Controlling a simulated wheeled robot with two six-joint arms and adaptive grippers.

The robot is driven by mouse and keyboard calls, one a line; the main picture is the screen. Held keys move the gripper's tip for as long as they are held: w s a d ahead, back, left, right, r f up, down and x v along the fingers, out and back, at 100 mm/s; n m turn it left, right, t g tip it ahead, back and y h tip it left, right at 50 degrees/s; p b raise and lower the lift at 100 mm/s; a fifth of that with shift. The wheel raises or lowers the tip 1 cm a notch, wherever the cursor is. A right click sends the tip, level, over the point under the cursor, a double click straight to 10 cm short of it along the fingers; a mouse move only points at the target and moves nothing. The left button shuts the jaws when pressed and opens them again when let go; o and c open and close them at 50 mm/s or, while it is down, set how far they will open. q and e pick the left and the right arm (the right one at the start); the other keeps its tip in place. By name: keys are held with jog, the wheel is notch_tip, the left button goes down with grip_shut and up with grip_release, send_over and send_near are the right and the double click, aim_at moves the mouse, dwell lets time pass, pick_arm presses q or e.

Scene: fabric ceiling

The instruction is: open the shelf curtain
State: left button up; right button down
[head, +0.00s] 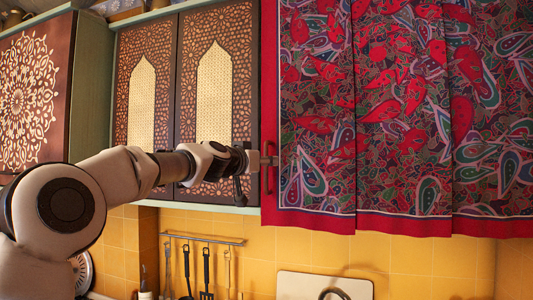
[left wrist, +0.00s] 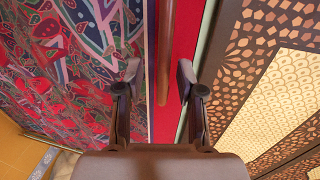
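The shelf curtain (head: 400,110) is red with a paisley leaf print and hangs over the upper shelf on the right, covering what is behind it. It also fills the left of the left wrist view (left wrist: 65,60). A reddish-brown vertical handle (head: 268,185) is at its left edge; in the left wrist view this handle (left wrist: 166,45) is a bar in front of the red border. My left gripper (head: 262,160) is at the handle. In the left wrist view its fingers (left wrist: 158,78) are spread, one on each side of the bar, with gaps visible. My right gripper is not in view.
Carved cabinet doors (head: 177,110) adjoin the curtain's left edge. A cabinet with a white floral pattern (head: 25,95) stands farther left. Below, utensils (head: 206,270) hang from a rail on yellow tiles (head: 420,265), beside a pale board (head: 310,285).

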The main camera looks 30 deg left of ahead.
pick_arm(q)
jog(key=shift+w+a+f, duration=0.1)
jog(key=shift+w+f, duration=0.1)
jog(key=shift+w, duration=0.65)
jog(key=shift+w+a+f, duration=0.15)
jog(key=shift+w, duration=0.15)
jog(key=shift+s+a, duration=0.1)
jog(key=shift+s, duration=0.15)
jog(key=shift+s+d+r, duration=0.1)
jog(key=shift+d+r, duration=0.1)
grip_shut()
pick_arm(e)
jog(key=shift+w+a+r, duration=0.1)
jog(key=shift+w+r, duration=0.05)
